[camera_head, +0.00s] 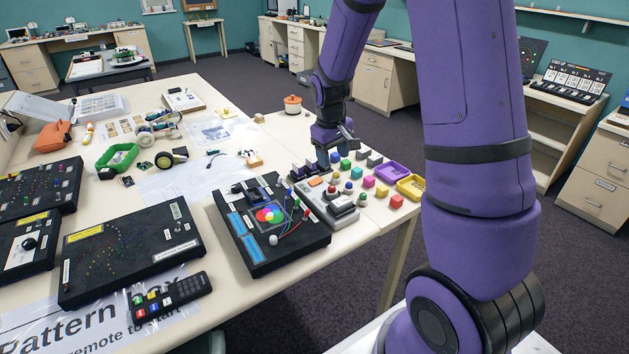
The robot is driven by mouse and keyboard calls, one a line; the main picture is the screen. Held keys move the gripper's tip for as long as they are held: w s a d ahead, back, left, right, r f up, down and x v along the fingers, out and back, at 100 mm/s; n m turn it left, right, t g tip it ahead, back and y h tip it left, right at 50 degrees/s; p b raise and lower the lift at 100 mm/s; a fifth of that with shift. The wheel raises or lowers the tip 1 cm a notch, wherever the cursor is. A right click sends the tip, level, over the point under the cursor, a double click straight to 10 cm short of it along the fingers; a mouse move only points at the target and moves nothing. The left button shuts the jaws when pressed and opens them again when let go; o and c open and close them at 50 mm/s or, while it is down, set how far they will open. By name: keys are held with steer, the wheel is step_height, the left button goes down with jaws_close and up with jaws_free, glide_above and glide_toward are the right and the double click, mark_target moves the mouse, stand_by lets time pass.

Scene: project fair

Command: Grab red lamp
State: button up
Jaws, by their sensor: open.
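Which red piece is the lamp I cannot tell for sure. My fingertips are small and partly hidden, and I see nothing held between them.
A red cube (397,201), a magenta cube (368,181) and other blocks lie to the right, before a purple tray (392,172) and a yellow tray (411,187). A black panel with cables (300,250) is at left. An orange pot (292,105) stands behind.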

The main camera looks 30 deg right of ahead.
mark_target(331, 186)
steer(key=shift+w+d+f, duration=0.15)
steer(key=shift+w+f, duration=0.1)
steer(key=shift+f, duration=1.65)
steer(key=shift+w+d+f, duration=0.2)
steer(key=shift+w+f, duration=0.05)
steer(key=shift+f, duration=1.6)
steer(key=shift+w+d+f, duration=0.15)
steer(key=shift+w+f, duration=0.1)
steer(key=shift+f, duration=1.65)
steer(key=c, duration=0.9)
steer(key=shift+r, duration=0.1)
